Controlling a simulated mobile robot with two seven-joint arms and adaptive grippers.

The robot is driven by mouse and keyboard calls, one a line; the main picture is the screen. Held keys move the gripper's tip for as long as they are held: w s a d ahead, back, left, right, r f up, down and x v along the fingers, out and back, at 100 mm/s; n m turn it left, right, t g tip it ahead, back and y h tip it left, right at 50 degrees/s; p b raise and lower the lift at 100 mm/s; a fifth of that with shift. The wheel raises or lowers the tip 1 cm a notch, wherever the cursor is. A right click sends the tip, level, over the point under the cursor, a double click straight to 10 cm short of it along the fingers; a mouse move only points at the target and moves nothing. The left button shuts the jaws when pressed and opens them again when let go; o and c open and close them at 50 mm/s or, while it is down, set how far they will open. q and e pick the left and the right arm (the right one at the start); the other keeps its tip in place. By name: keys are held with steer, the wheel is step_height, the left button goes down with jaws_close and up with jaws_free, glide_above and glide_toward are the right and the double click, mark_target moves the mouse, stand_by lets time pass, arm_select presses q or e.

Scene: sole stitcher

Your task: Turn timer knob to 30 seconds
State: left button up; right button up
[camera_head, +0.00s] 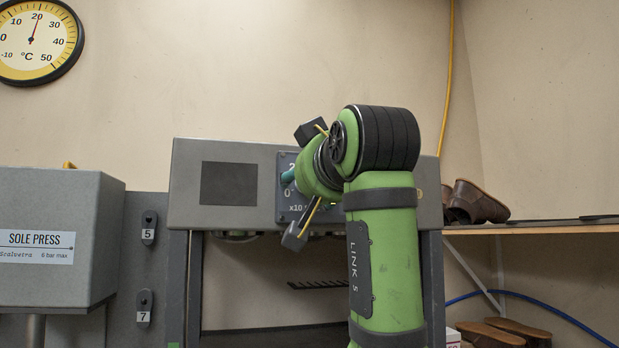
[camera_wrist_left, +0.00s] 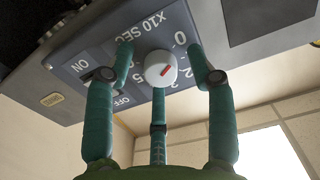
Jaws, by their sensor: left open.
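The timer knob (camera_wrist_left: 160,69) is a small white round knob with a red mark, on a blue-grey dial panel (camera_wrist_left: 135,48) marked "x10 SEC". In the left wrist view its mark slants up and right, toward the 0 side of the scale; the exact setting is unclear. My left gripper (camera_wrist_left: 163,75) has three teal fingers spread around the knob. It is open, with gaps visible between fingers and knob. My right gripper is in neither view.
An ON/OFF switch (camera_wrist_left: 104,74) sits beside the knob, close to one finger. The grey machine housing (camera_head: 190,190) carries a dark blank plate (camera_head: 229,184). A sole press (camera_head: 60,215) stands left; a shelf (camera_head: 560,229) with brown shoes (camera_head: 476,202) is right.

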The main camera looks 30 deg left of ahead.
arm_select(q)
steer(key=shift+s+d+r, duration=0.1)
steer(key=shift+s+d, duration=0.05)
steer(key=shift+d, duration=0.15)
steer(key=c, duration=0.7)
jaws_close()
steer(key=m+b, duration=0.2)
steer(key=m, duration=0.6)
steer(key=m+b, duration=0.3)
steer(key=m, duration=0.4)
steer(key=m+b, duration=0.3)
steer(key=m, duration=0.5)
steer(key=shift+s+r+m, duration=0.2)
steer(key=shift+r+m, duration=0.1)
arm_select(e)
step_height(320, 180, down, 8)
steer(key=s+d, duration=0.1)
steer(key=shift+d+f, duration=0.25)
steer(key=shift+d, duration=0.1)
